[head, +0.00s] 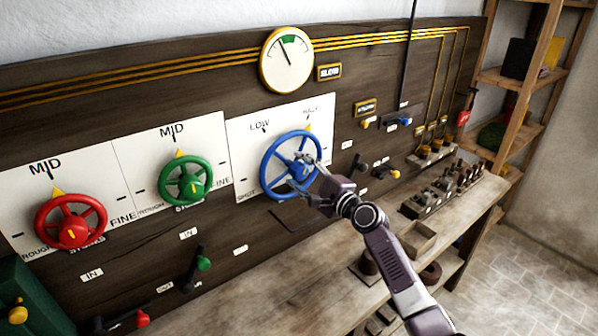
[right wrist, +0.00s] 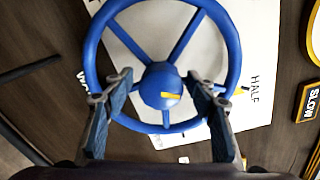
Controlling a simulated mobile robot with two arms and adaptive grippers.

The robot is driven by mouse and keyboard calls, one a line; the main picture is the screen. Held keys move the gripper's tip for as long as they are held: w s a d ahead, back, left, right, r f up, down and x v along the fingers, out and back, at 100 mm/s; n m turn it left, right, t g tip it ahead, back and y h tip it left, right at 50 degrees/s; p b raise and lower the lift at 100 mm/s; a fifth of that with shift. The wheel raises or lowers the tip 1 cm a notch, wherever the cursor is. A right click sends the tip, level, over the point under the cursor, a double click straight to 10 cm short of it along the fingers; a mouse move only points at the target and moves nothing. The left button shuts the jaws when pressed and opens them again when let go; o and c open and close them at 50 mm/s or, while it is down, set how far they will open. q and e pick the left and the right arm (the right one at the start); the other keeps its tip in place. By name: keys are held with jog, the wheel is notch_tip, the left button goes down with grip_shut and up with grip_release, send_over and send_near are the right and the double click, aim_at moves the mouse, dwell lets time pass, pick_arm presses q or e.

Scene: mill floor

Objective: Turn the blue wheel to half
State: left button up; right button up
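The blue wheel (head: 264,163) is mounted on a white panel with the labels LOW and HALF along its top and SHUT at lower left. Its yellow pointer (head: 308,128) sits at the upper right of the rim, just below the HALF mark. My right gripper (head: 302,174) is at the wheel's face and hides part of its lower right. In the right wrist view the gripper's two fingers (right wrist: 158,98) are spread, one on each side of the blue hub (right wrist: 160,84), with gaps between. The HALF label also shows there. My left gripper is not in view.
A green wheel (head: 163,181) and a red wheel (head: 43,222) are to the left, both with pointers at MID. A round gauge (head: 263,62) is above. Small levers (head: 360,163) lie just right of the blue wheel. A wooden bench (head: 290,265) runs below.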

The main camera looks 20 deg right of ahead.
jog(key=shift+s, duration=0.1)
jog(key=v, duration=1.2)
jog(key=shift+d, duration=0.1)
